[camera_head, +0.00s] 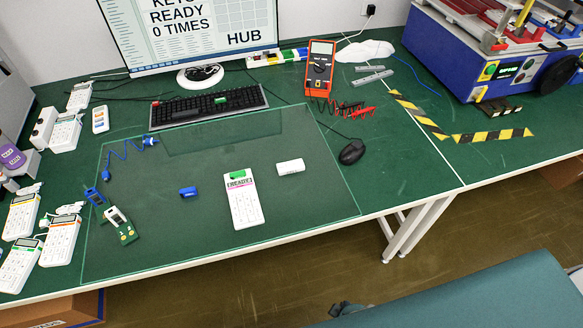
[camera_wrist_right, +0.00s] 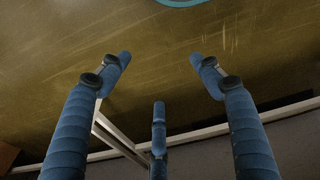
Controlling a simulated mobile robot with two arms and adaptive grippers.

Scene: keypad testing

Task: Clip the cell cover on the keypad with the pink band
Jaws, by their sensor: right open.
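The white keypad with a pink band (camera_head: 243,203) lies on the clear mat, its display end away from me. A green piece (camera_head: 238,174) sits at its far end. A small white rounded piece (camera_head: 290,167), which looks like the cell cover, lies apart to the right of the keypad. I cannot tell whether the keypad's cell bay is open. My right gripper (camera_wrist_right: 160,78) shows only in the right wrist view, its blue fingers spread and empty above the floor, away from the keypad. My left gripper is not in view.
A blue piece (camera_head: 188,192) and a green device (camera_head: 120,226) lie on the clear mat (camera_head: 310,211). Other keypads (camera_head: 61,239) stand at the left. A keyboard (camera_head: 208,106), mouse (camera_head: 351,152) and orange multimeter (camera_head: 319,69) are behind. The mat's front right is clear.

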